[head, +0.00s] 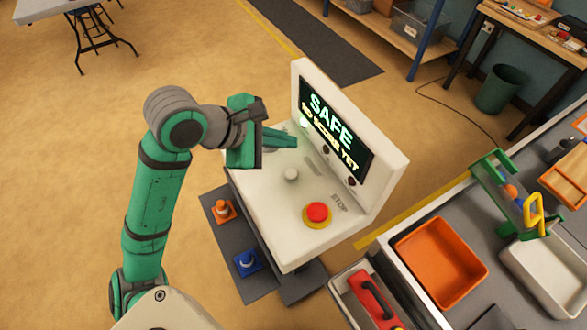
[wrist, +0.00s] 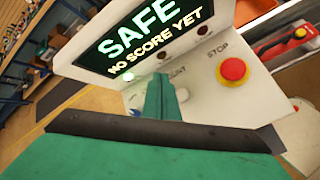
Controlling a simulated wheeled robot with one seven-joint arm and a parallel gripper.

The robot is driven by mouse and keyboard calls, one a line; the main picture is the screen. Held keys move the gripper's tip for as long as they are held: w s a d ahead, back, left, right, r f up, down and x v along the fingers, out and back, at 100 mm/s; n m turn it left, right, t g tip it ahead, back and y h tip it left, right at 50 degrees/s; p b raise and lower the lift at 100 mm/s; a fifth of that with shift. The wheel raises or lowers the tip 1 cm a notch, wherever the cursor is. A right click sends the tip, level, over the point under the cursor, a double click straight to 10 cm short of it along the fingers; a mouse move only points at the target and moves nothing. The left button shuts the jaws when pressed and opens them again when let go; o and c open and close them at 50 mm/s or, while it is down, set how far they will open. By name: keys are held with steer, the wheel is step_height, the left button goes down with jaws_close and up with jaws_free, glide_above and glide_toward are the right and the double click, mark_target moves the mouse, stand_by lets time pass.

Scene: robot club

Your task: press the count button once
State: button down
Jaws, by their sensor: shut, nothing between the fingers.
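The white console (head: 268,215) has a sloped top and an upright screen (head: 335,130) reading "SAFE" and "NO SCORE YET". A pale round button (head: 291,174) sits mid-top. In the wrist view it is at the right of my fingers (wrist: 182,95), below a partly hidden label ending in "OUNT". A red stop button (head: 317,213) on a yellow base is to its right; it also shows in the wrist view (wrist: 232,70). My gripper (head: 293,141) is shut and empty, its tips over the console top on the screen side of the pale button. Contact cannot be told.
A green light (head: 304,122) glows at the screen's lower left. Open floor lies left.

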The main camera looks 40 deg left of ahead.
mark_target(287, 176)
steer(key=shift+f, duration=4.4)
steer(key=shift+f, duration=0.1)
steer(key=shift+f, duration=0.35)
steer(key=shift+f, duration=0.5)
steer(key=shift+r, duration=0.95)
steer(key=shift+r, duration=0.15)
steer(key=shift+r, duration=2.35)
